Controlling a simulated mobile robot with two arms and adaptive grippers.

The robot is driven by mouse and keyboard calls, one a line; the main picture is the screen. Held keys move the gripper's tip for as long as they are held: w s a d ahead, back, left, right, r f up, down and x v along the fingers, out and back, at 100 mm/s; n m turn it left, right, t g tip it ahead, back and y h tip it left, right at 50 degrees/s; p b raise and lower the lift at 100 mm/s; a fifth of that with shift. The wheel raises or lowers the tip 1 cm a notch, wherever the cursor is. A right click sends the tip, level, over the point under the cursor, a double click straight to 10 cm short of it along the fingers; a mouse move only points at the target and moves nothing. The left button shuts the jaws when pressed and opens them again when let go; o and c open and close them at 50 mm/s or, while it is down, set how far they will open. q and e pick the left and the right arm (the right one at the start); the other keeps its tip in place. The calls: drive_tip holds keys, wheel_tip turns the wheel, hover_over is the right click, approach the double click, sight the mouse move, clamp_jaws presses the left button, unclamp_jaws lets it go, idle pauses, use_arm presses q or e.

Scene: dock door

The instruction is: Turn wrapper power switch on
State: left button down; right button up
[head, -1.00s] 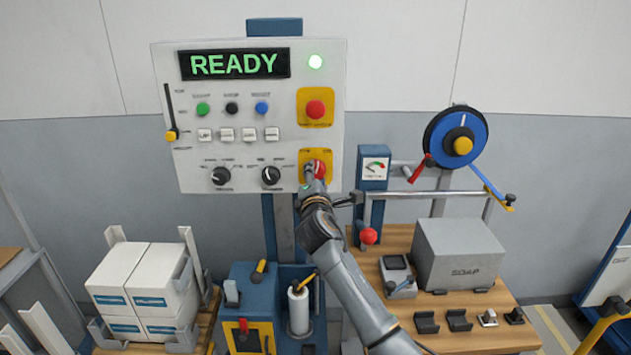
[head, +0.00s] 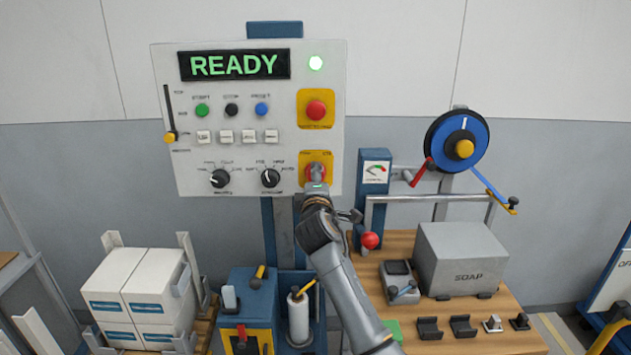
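My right gripper (head: 316,187) is in front of the lower part of this plate and hides part of the knob. Whether it touches the knob, and whether its fingers are open or shut, I cannot tell. My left gripper is not in view.
A red emergency button (head: 316,110) sits just above the switch. Two black dials (head: 220,178) are to its left. A gauge post (head: 375,172) and a red ball lever (head: 370,240) stand close on the right. A SOAP box (head: 461,260) is on the wooden table.

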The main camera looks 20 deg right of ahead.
idle(0.3)
drive_tip(key=o, duration=1.2)
drive_tip(key=shift+c, duration=0.2)
drive_tip(key=v, duration=1.2)
drive_tip(key=s+a+f+m+g+y, duration=0.1)
drive_tip(key=s+f+g+y, duration=0.15)
drive_tip(key=f, duration=1.65)
drive_tip(key=s+a+f+m+g+y, duration=0.1)
drive_tip(key=s+f+g, duration=0.25)
drive_tip(key=f, duration=1.65)
drive_tip(key=s+d+f+m+g+y, duration=0.1)
drive_tip(key=s+f+m+g, duration=0.1)
drive_tip(key=s+f, duration=0.7)
drive_tip(key=s+d+f+m+g, duration=0.1)
drive_tip(key=s+f+g, duration=0.2)
drive_tip(key=s+f, duration=0.5)
drive_tip(key=s+d+f+m+g, duration=0.1)
drive_tip(key=s+f+m, duration=0.1)
drive_tip(key=s+f, duration=0.4)
drive_tip(key=s+d+f+m+g, duration=0.2)
drive_tip(key=s+f, duration=0.3)
drive_tip(key=s, duration=1.2)
drive_tip(key=s+d+f+m+g, duration=0.1)
drive_tip(key=s+f, duration=0.5)
drive_tip(key=s, duration=0.6)
drive_tip(key=shift+d+f+m+g, duration=0.3)
drive_tip(key=shift+m+g, duration=0.4)
drive_tip(key=shift+m, duration=0.4)
